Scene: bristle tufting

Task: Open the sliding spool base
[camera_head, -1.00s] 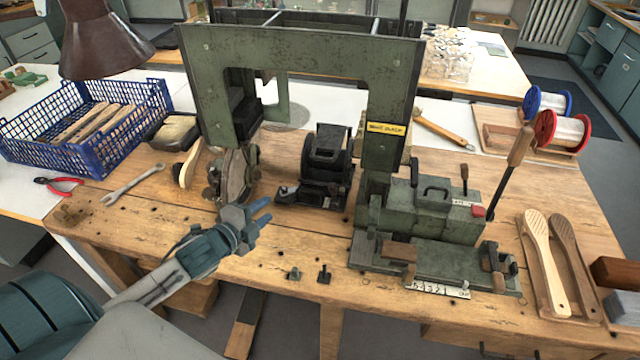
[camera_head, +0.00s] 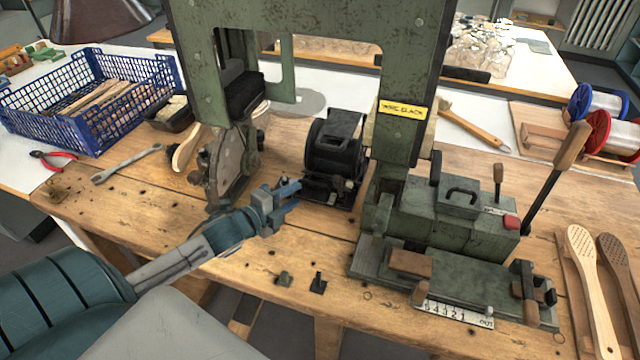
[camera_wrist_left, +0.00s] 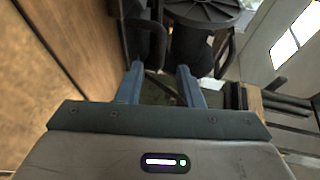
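The dark spool unit (camera_head: 335,150), a black drum in a frame, stands on a low black base (camera_head: 322,192) on the workbench between the green machine's legs. I take this as the spool base; a small pale fitting shows at its front. My left gripper (camera_head: 291,198) is just left and in front of the base, fingers pointing toward it, with no clear contact. In the left wrist view its two fingers (camera_wrist_left: 160,75) are apart and empty. That view also shows a black drum (camera_wrist_left: 195,42) and a dark upright handle-like loop ahead. My right gripper is out of view.
The green machine frame (camera_head: 405,130) rises around the spool unit. A green lever block (camera_head: 440,220) stands to the right. Two small dark parts (camera_head: 318,283) lie on the front bench. A blue crate (camera_head: 90,105), a wrench (camera_head: 128,163) and red pliers (camera_head: 52,158) lie left.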

